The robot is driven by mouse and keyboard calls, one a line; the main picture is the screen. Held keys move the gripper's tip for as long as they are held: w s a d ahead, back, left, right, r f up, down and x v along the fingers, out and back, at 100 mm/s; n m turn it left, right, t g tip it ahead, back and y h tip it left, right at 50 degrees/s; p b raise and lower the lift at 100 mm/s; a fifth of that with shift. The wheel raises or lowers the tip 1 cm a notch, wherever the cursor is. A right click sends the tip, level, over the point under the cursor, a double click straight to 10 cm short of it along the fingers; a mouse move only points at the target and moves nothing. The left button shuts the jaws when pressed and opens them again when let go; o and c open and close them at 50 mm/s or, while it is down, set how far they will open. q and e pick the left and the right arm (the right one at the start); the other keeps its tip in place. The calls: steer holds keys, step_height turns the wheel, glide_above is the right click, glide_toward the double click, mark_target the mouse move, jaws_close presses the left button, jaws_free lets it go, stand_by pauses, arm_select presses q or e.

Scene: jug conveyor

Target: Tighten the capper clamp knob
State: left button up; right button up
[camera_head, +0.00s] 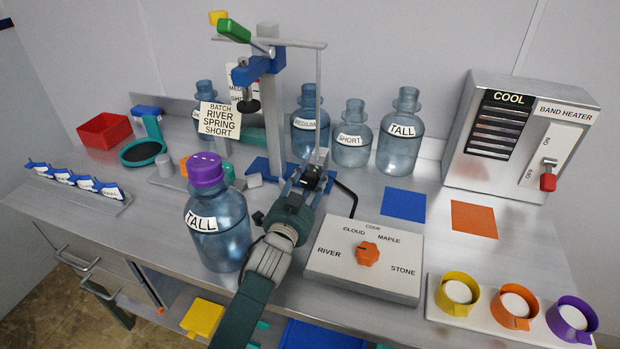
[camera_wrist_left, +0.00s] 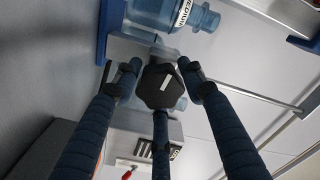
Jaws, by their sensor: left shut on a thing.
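The capper (camera_head: 272,110) stands at the back middle of the bench, with a blue bracket, a grey column and a green-ended lever on top. Its black clamp knob (camera_wrist_left: 160,86) shows in the left wrist view as a faceted knob with a white mark. My left gripper (camera_head: 308,185) reaches the front of the capper from below. In the left wrist view its fingers (camera_wrist_left: 160,82) are around the knob and shut on it. The gripper mostly hides the knob in the head view. My right gripper is not in view.
A jug marked TALL with a purple cap (camera_head: 220,225) stands close left of my left arm. A code dial box (camera_head: 365,265) is close on its right. Several uncapped jugs (camera_head: 400,135) stand behind. A band heater (camera_head: 520,135) stands at the right.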

arm_select(q)
steer(key=m, duration=0.2)
steer(key=r+m, duration=0.1)
steer(key=m, duration=0.1)
steer(key=shift+d+m, duration=0.2)
steer(key=shift+m, duration=0.2)
steer(key=m, duration=0.4)
steer(key=shift+f+m, duration=0.1)
steer(key=shift+m, duration=0.2)
steer(key=m, duration=0.5)
steer(key=shift+s+d+f, duration=0.1)
steer(key=shift+f, duration=0.1)
steer(key=shift+f+m, duration=0.15)
steer(key=shift+m, duration=0.85)
steer(key=shift+f, duration=0.25)
steer(key=o, duration=1.2)
steer(key=shift+d+p, duration=0.15)
steer(key=shift+p, duration=0.15)
